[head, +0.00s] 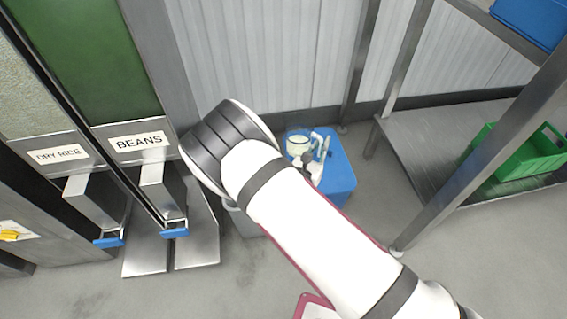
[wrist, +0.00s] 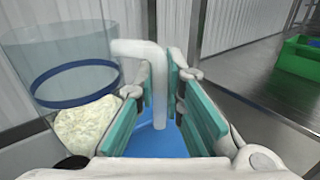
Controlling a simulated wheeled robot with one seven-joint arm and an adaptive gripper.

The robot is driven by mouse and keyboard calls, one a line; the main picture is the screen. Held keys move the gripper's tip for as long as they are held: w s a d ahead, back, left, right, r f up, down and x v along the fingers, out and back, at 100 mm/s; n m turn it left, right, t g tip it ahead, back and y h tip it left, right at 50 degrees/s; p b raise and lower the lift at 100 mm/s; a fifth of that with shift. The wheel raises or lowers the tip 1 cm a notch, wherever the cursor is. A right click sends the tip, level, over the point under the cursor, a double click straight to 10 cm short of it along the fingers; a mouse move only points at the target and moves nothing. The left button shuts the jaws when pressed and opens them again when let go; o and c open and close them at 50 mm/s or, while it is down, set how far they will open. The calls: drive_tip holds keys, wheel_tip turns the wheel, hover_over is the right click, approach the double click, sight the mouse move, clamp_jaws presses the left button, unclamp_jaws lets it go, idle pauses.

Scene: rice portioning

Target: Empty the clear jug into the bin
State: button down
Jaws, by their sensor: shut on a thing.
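The clear jug (wrist: 70,55) has a blue band and a white handle (wrist: 137,48). Pale rice-like grains (wrist: 88,128) lie low in it. My gripper (wrist: 163,85), with teal-lined fingers, is shut on the handle. In the head view the jug (head: 298,142) shows just past my wrist, over a blue box (head: 340,172); whether it touches the box I cannot tell. My gripper (head: 312,162) is partly hidden there by my arm. A grey container (head: 240,219) shows only in part beneath my arm; I cannot tell whether it is the bin.
Dispensers labelled DRY RICE (head: 57,154) and BEANS (head: 139,141) stand at the left, with blue-handled chutes. A metal rack (head: 420,160) at the right holds a green crate (head: 520,152). A corrugated wall (head: 265,60) is behind. Grey floor is open at lower right.

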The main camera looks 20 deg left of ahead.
drive_tip(key=a+f+n+y, duration=0.1)
drive_tip(key=a+f, duration=0.1)
drive_tip(key=s+a+f+n+y, duration=0.1)
drive_tip(key=a, duration=0.2)
drive_tip(key=a+f+y, duration=0.2)
drive_tip(key=shift+s+a+f+n, duration=0.25)
drive_tip(key=shift+a+f+n, duration=0.05)
drive_tip(key=shift+n, duration=0.1)
drive_tip(key=shift+n+y, duration=0.6)
drive_tip(key=shift+y, duration=0.3)
drive_tip(key=a+f+b, duration=0.1)
drive_tip(key=f, duration=0.1)
drive_tip(key=s+a+f+b, duration=0.1)
drive_tip(key=f, duration=0.2)
drive_tip(key=a+f+b, duration=0.1)
drive_tip(key=f, duration=0.2)
drive_tip(key=shift+s+a, duration=0.2)
drive_tip(key=shift+a, duration=0.1)
drive_tip(key=a+r+n+g+h+p, duration=0.1)
drive_tip(key=a+r+n, duration=0.3)
drive_tip(key=r+n, duration=0.4)
drive_tip(key=a+r+n+g+h+p, duration=0.1)
drive_tip(key=a+r+n+p, duration=0.3)
drive_tip(key=r+n, duration=0.4)
drive_tip(key=shift+r+h, duration=0.25)
drive_tip(key=shift+h, duration=0.65)
drive_tip(key=shift+s+a, duration=0.1)
drive_tip(key=shift+r, duration=0.1)
